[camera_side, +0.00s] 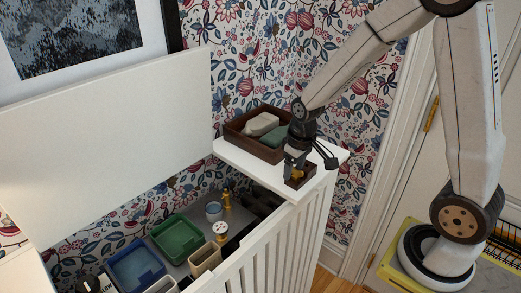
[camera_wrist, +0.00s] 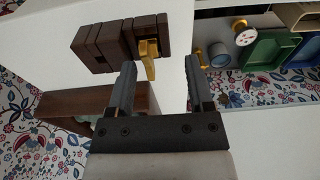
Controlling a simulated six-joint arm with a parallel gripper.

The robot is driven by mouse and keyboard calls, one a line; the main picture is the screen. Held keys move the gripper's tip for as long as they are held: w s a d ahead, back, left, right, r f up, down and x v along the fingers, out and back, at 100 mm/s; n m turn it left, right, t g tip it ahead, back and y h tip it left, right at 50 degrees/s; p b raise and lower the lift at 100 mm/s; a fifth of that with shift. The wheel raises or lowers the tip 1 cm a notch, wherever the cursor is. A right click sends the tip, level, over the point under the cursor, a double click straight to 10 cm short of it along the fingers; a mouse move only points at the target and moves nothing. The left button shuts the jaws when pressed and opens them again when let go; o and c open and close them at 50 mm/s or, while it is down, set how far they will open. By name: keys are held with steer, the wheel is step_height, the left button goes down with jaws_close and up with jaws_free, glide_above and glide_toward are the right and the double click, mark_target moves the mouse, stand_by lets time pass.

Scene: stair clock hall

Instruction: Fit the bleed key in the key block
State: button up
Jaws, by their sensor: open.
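The key block (camera_wrist: 96,47) is a dark brown slotted wooden block on the white ledge, in the upper left of the wrist view. The brass bleed key (camera_wrist: 148,58) stands at the block's right part, apparently in a slot; how deep it sits I cannot tell. My gripper (camera_wrist: 160,66) is open, and its fingers are to either side of the key's near end, the left finger closer to it. Nothing is held. In the side view the block (camera_side: 300,182) is at the ledge's front edge, with my gripper (camera_side: 291,163) just above it, partly hiding the key.
A brown wooden tray (camera_side: 234,131) with a grey and a green item stands behind my gripper on the white ledge (camera_side: 318,178). Below left is an open compartment with a green bin (camera_side: 178,238), a blue bin (camera_side: 135,266), a cup (camera_side: 214,211) and brass fittings.

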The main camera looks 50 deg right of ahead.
steer(key=shift+s+r, duration=0.2)
steer(key=shift+r, duration=1.25)
steer(key=shift+s+r, duration=0.15)
steer(key=shift+r, duration=1.25)
steer(key=s+a+f+t, duration=0.1)
steer(key=s+a+f, duration=0.3)
steer(key=s, duration=0.3)
steer(key=shift+a, duration=0.5)
